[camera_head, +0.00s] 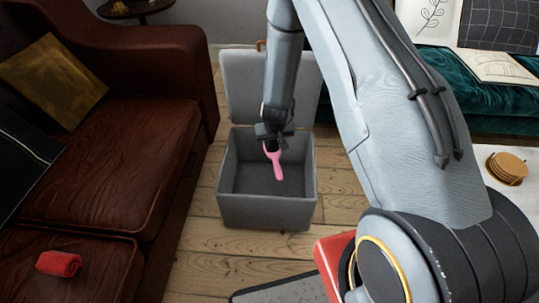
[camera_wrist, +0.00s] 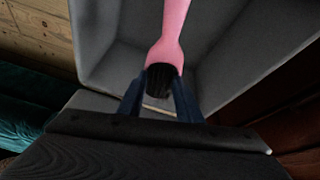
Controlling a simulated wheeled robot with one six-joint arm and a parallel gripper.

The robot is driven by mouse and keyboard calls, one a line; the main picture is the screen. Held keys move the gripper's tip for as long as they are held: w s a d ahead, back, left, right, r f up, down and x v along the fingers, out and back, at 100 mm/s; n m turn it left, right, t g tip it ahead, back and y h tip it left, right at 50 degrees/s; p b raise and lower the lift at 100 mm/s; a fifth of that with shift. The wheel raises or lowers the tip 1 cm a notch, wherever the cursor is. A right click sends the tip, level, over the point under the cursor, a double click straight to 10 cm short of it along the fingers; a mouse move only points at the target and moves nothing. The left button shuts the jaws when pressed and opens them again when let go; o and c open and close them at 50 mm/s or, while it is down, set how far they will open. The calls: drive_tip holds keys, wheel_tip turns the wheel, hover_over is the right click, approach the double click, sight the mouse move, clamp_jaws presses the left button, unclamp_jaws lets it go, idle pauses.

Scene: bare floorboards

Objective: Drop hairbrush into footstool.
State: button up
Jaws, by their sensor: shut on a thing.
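The footstool (camera_head: 266,211) is a grey open box on the floorboards, with its lid raised at the back. Its grey inside walls fill much of the wrist view (camera_wrist: 110,50). My gripper (camera_head: 272,138) is shut on the pink hairbrush (camera_head: 277,166) and holds it over the open box, the pink handle pointing down. In the wrist view the gripper (camera_wrist: 160,95) has its fingers on either side of the brush's dark head, and the pink handle (camera_wrist: 172,30) extends away toward the box. I cannot tell whether the handle is below the box's rim.
A brown leather sofa (camera_head: 120,175) with a red rolled cloth (camera_head: 59,263) stands at the left. A teal sofa (camera_head: 480,95) is behind at the right. A white table (camera_head: 516,185) with stacked coasters (camera_head: 507,167) is at the right. Bare floorboards (camera_head: 225,270) lie in front of the footstool.

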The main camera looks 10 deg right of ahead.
drive_tip(key=shift+f+b, duration=1.15)
drive_tip(key=shift+f, duration=0.2)
drive_tip(key=o, duration=1.1)
drive_tip(key=shift+o, duration=0.2)
drive_tip(key=shift+p+v, duration=1.2)
drive_tip(key=shift+v, duration=2.75)
drive_tip(key=shift+a, duration=0.1)
